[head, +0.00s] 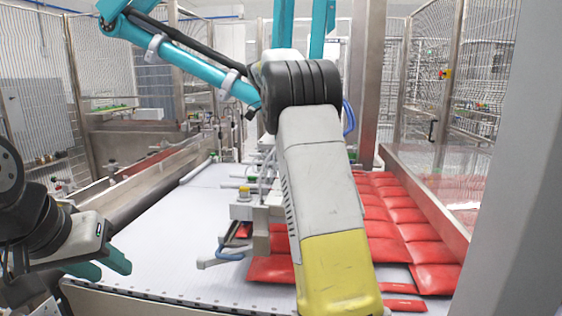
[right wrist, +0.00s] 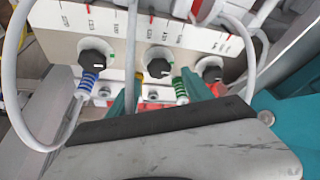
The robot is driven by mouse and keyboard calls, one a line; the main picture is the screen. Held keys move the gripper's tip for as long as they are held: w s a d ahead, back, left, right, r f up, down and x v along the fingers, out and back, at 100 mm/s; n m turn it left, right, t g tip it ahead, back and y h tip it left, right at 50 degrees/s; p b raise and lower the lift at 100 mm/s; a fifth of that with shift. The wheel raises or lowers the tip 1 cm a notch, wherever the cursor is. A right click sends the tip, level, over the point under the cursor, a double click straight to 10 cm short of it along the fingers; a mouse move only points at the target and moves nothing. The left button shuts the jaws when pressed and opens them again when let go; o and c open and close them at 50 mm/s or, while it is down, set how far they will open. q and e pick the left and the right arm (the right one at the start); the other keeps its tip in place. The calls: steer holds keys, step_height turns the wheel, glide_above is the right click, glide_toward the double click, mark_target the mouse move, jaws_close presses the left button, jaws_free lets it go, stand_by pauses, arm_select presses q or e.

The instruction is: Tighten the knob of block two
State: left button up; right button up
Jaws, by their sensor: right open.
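In the right wrist view a white panel (right wrist: 70,18) with red marks carries three black knobs: left (right wrist: 96,56), middle (right wrist: 158,62) and right (right wrist: 209,68). I cannot read which is block two. The teal fingers of my right gripper (right wrist: 159,88) are apart, one on each side of the middle knob; contact is unclear. In the head view the picker (head: 255,210) stands over the conveyor, and its knobs are too small or hidden to make out. My left gripper (head: 115,268) is at the lower left, its teal fingers apart and empty, away from the picker.
Several red pouches (head: 400,215) lie in rows right of the picker. The white conveyor (head: 165,235) is clear on the left. Blue-banded (right wrist: 90,84) and green-banded (right wrist: 180,90) hose fittings sit close to the knobs. Wire fencing (head: 38,110) surrounds the cell.

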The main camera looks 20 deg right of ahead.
steer(key=shift+v, duration=2.2)
